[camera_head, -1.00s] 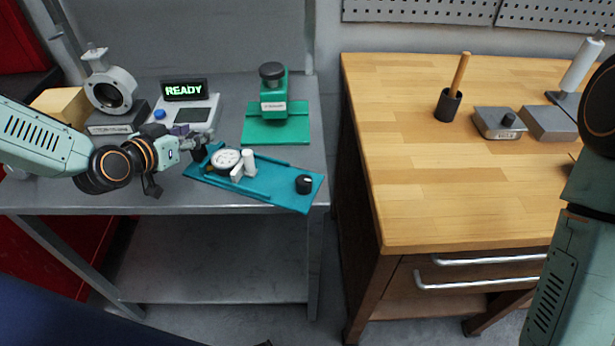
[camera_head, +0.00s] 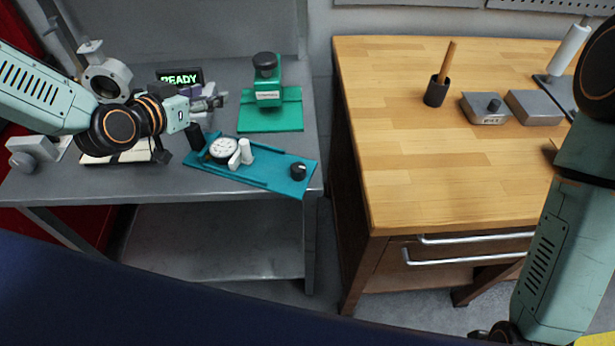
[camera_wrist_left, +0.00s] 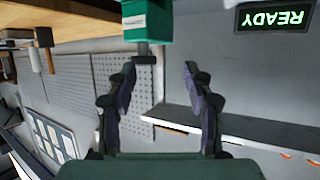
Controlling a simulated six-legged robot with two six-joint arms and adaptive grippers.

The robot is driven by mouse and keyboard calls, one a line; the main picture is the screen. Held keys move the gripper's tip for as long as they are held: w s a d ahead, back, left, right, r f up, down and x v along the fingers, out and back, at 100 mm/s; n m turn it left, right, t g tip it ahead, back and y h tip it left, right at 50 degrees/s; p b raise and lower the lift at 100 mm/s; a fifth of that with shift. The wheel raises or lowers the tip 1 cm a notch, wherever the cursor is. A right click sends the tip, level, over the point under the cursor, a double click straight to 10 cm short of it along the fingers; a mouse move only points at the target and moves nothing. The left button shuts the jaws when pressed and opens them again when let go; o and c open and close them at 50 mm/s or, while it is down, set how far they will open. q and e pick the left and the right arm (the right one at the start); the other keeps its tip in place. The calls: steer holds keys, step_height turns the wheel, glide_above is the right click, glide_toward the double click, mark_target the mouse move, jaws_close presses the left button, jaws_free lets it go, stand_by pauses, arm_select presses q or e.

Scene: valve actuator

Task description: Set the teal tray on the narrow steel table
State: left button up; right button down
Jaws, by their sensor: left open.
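The teal tray (camera_head: 270,174) lies on the narrow steel table (camera_head: 230,187), its near right corner at the table's front edge. On it are a white round dial (camera_head: 223,149), small white parts (camera_head: 241,155) and a black knob (camera_head: 298,171). A black upright post (camera_head: 195,137) stands at its left end. My left gripper (camera_head: 220,100) is open and empty, above and behind the tray's left end, apart from it. Its spread fingers show in the left wrist view (camera_wrist_left: 160,72) with nothing between them. My right arm shows at right; a dark part at the bottom may be its gripper (camera_head: 490,335).
A green stand (camera_head: 268,100) and a READY display (camera_head: 180,78) stand behind the tray. A grey ring-shaped valve part (camera_head: 107,78) is at the left. The wooden bench (camera_head: 440,160) at right holds a black cup with a wooden handle (camera_head: 437,90) and grey boxes (camera_head: 487,108).

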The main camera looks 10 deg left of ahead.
arm_select(q)
steer(key=s+d+f+m+g+h+b, duration=0.1)
steer(key=s+d+f+m+h+b, duration=0.1)
steer(key=d, duration=0.5)
steer(key=s+d+f+m+g+h+b, duration=0.2)
steer(key=s+d, duration=0.3)
steer(key=d, duration=0.3)
steer(key=s+d+f+m+g+h+b, duration=0.2)
steer(key=s+d+f+m+h+b, duration=0.1)
steer(key=d, duration=0.5)
steer(key=shift+s+f+m+h+b, duration=0.2)
steer(key=shift+s+m+h+b, duration=0.1)
steer(key=shift+m, duration=0.1)
